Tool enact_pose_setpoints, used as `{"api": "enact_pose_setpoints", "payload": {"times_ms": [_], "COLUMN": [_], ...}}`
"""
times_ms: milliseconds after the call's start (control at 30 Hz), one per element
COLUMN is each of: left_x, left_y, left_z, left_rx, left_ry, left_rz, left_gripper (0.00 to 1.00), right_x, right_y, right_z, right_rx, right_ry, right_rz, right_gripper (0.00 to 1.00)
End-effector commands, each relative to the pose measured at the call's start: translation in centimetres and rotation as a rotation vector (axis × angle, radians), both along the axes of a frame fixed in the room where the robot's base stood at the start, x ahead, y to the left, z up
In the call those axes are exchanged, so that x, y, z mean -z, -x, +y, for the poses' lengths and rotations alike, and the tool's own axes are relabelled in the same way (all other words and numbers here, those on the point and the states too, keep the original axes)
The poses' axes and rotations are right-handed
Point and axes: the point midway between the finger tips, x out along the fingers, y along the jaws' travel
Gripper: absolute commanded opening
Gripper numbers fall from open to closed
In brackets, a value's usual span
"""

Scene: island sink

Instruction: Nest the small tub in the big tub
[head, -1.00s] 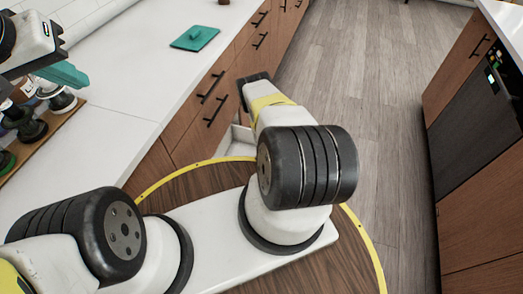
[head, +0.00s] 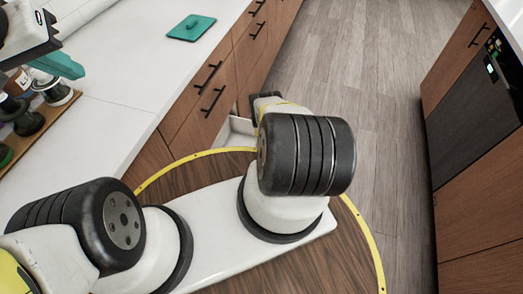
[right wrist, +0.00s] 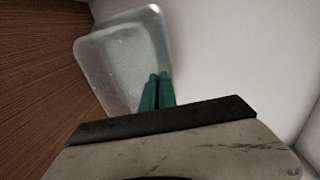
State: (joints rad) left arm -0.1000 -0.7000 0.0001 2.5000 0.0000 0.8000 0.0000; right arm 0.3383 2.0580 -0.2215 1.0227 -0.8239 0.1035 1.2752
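A clear, translucent tub (right wrist: 120,60) shows in the right wrist view, slanted, with its open side toward the camera. I cannot tell whether it is the small or the big one. My right gripper (right wrist: 157,78) has its teal fingers close together at the tub's near right edge and looks shut on its wall. In the head view my right arm reaches down by a white open drawer, and its fingers are hidden. My left gripper (head: 60,66) is at the upper left above the counter, seen side-on, so its opening cannot be judged. No second tub shows.
The white drawer (head: 238,130) stands out from the wooden cabinets. Dark-topped jars (head: 22,120) stand at the left. Wooden floor (head: 350,70) is clear on the right.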

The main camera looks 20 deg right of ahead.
Motion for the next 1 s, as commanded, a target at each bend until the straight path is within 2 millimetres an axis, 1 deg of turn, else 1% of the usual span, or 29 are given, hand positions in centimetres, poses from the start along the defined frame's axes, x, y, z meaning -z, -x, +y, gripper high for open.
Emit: {"api": "enact_pose_setpoints", "payload": {"times_ms": [800, 867, 933, 967, 1000], "left_x": [0.0, 0.0, 0.0, 0.0, 0.0], "left_y": [0.0, 0.0, 0.0, 0.0, 0.0], "left_z": [0.0, 0.0, 0.0, 0.0, 0.0], "left_rx": [0.0, 0.0, 0.0, 0.0, 0.0], "left_ry": [0.0, 0.0, 0.0, 0.0, 0.0], "left_rz": [0.0, 0.0, 0.0, 0.0, 0.0], "left_gripper": [0.0, 0.0, 0.0, 0.0, 0.0], "right_x": [0.05, 0.05, 0.05, 0.05, 0.05], "right_y": [0.04, 0.04, 0.04, 0.04, 0.04], "right_z": [0.03, 0.03, 0.03, 0.03, 0.03], "right_rx": [0.0, 0.0, 0.001, 0.001, 0.001], "right_ry": [0.001, 0.001, 0.001, 0.001, 0.001], "right_rz": [-0.001, -0.001, -0.001, -0.001, -0.001], "right_gripper": [0.0, 0.1, 0.24, 0.28, 0.28]}}
